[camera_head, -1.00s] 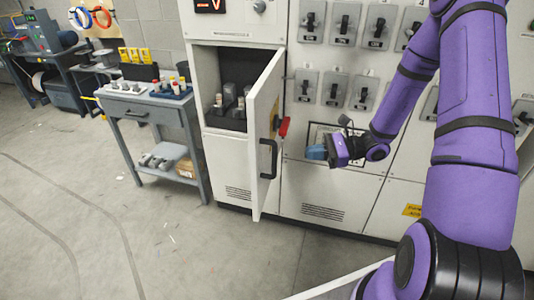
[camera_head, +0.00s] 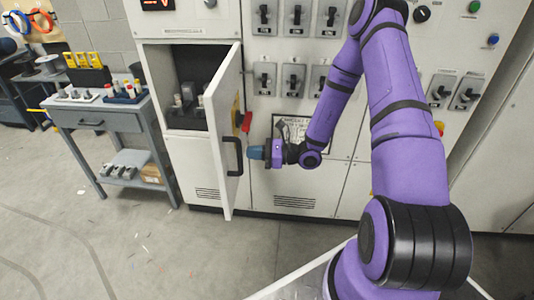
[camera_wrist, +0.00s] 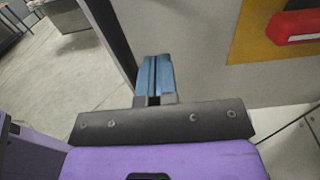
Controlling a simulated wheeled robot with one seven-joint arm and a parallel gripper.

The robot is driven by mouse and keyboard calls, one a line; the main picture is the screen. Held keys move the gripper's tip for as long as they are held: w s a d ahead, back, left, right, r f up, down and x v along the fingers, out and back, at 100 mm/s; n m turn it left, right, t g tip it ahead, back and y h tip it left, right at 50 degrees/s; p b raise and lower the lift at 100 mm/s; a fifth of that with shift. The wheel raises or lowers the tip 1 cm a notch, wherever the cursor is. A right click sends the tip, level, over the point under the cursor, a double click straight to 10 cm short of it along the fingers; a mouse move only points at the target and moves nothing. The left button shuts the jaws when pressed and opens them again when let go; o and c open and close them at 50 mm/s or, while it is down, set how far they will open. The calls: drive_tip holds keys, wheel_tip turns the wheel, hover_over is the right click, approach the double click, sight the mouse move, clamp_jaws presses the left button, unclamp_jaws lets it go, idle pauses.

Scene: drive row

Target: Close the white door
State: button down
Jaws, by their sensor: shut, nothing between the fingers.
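The white door (camera_head: 227,168) stands open on the switch cabinet (camera_head: 183,157), hinged on its right side and swung out toward me. A black handle (camera_head: 232,156) and a red lever (camera_head: 246,122) are on its face to the right. My gripper (camera_head: 252,153) is shut and empty, just right of the door near the handle. In the wrist view, its blue fingers (camera_wrist: 156,75) are together in front of the door's pale surface (camera_wrist: 205,75). The red lever (camera_wrist: 295,26) on a yellow plate is at upper right. I cannot tell if the fingertips touch the door.
The open compartment (camera_head: 192,85) holds dark parts. A grey workbench (camera_head: 110,118) with small items stands left of the cabinet. Rows of switches (camera_head: 292,80) line the panels behind my arm. The floor (camera_head: 120,245) in front and to the left is clear.

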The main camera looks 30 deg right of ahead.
sight(228, 152)
drive_tip(key=shift+x, duration=2.9)
